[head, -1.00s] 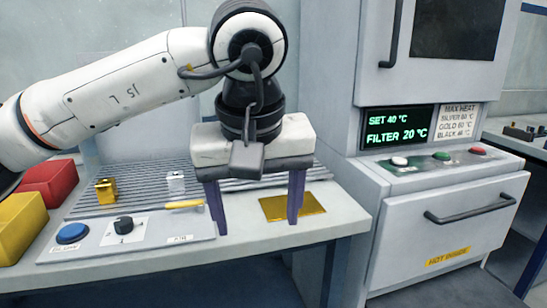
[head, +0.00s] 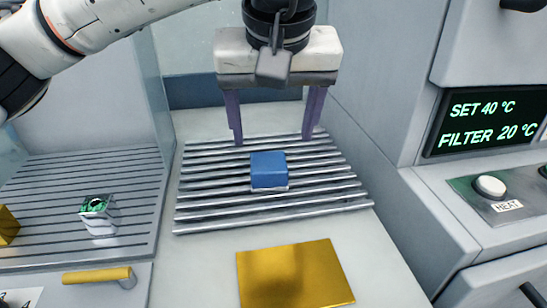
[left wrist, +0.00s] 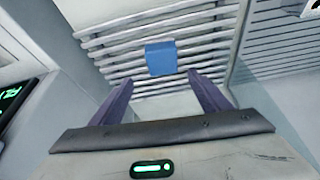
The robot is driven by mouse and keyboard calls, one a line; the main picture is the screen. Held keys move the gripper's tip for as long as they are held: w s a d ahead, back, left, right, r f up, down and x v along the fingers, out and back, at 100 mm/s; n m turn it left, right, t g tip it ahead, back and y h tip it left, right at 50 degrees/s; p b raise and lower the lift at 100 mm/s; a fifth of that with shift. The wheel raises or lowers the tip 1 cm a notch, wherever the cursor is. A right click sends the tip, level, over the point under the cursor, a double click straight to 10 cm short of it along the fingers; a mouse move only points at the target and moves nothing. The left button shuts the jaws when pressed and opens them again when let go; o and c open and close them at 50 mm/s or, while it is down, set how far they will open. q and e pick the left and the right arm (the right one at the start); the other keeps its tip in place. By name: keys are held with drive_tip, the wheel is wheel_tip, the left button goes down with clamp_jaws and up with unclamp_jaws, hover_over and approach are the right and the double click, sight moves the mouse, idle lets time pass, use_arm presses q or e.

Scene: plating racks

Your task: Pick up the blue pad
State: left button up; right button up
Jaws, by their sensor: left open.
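The blue pad (head: 268,169) is a small block resting on the grey slatted rack (head: 205,212). In the left wrist view the blue pad (left wrist: 161,58) lies on the slats, beyond the fingertips and between their lines. My left gripper (head: 274,142) is open, its two purple fingers spread wide and pointing down. In the head view it is above and behind the pad, with nothing between the fingers. The left wrist view shows both fingers (left wrist: 160,82) apart and empty. My right gripper is not in view.
A yellow plate (head: 294,276) lies in front of the rack. To the left are a silver block with a green top (head: 98,214), a gold block (head: 8,226) and a yellow handle (head: 97,276). The machine with a display (head: 487,120) stands close on the right.

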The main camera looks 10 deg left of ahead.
sight(269, 161)
use_arm(q)
drive_tip(key=x, duration=0.2)
drive_tip(key=s+x, duration=0.1)
drive_tip(key=x, duration=0.1)
drive_tip(key=shift+w+a+f, duration=0.15)
drive_tip(key=shift+w+f, duration=0.05)
drive_tip(key=shift+f, duration=0.3)
drive_tip(key=b+x, duration=0.1)
drive_tip(key=x, duration=0.3)
drive_tip(key=shift+s+f, duration=0.1)
drive_tip(key=shift+s, duration=0.05)
drive_tip(key=c, duration=1.2)
drive_tip(key=shift+o, duration=0.2)
wheel_tip(269, 161, up, 10)
drive_tip(key=shift+r+p, duration=0.1)
drive_tip(key=shift+p, duration=0.7)
